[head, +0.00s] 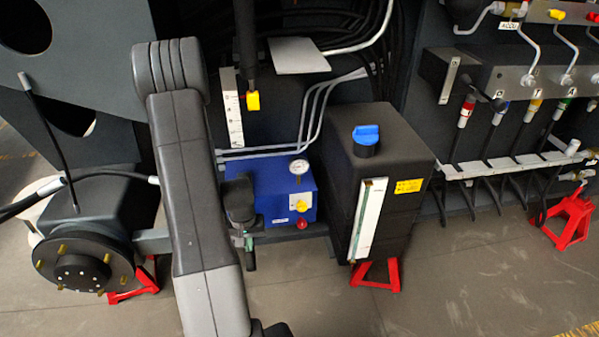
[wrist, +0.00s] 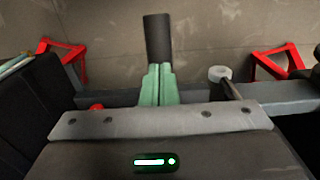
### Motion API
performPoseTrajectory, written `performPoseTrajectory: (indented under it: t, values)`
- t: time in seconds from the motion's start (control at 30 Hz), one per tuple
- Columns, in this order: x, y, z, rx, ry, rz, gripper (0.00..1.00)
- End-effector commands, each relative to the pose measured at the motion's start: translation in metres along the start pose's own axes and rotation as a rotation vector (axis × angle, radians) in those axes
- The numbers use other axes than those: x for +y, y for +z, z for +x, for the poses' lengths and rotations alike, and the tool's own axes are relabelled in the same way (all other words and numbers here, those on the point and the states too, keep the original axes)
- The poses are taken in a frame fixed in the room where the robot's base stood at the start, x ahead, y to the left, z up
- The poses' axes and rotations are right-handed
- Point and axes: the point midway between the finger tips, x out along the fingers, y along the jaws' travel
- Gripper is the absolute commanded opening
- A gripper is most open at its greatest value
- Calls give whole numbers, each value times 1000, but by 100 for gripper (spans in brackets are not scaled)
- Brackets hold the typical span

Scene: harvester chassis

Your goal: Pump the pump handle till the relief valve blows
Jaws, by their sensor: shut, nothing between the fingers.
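The blue pump unit (head: 272,186) sits on the chassis beam. It has a white-faced gauge (head: 299,167) on top, a yellow fitting (head: 299,205) and a red knob (head: 302,224) on its front. The gauge reading is too small to tell. My gripper (head: 248,240) is to the left of the blue unit, with its green fingers shut. In the wrist view, the shut fingers (wrist: 159,84) meet the near end of a dark cylindrical bar (wrist: 158,38), which looks like the pump handle's grip. Whether they touch it, I cannot tell. The red knob also shows in the wrist view (wrist: 96,107).
A black tank (head: 385,165) with a blue cap stands right of the pump. Red stands (head: 375,274) hold the chassis. A wheel hub (head: 84,268) is at left, and hoses and valves (head: 520,80) at right. In front lies open floor (head: 470,290).

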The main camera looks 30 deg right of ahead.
Motion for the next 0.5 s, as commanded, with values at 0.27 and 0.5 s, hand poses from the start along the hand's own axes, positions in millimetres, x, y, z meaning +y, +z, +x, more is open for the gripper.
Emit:
performPoseTrajectory:
  t: [0.27, 0.5]
  values:
    - [0, -1, 26, -1, 0, 0, 0]
    - [0, 1, -2, -2, 0, 0, 0]
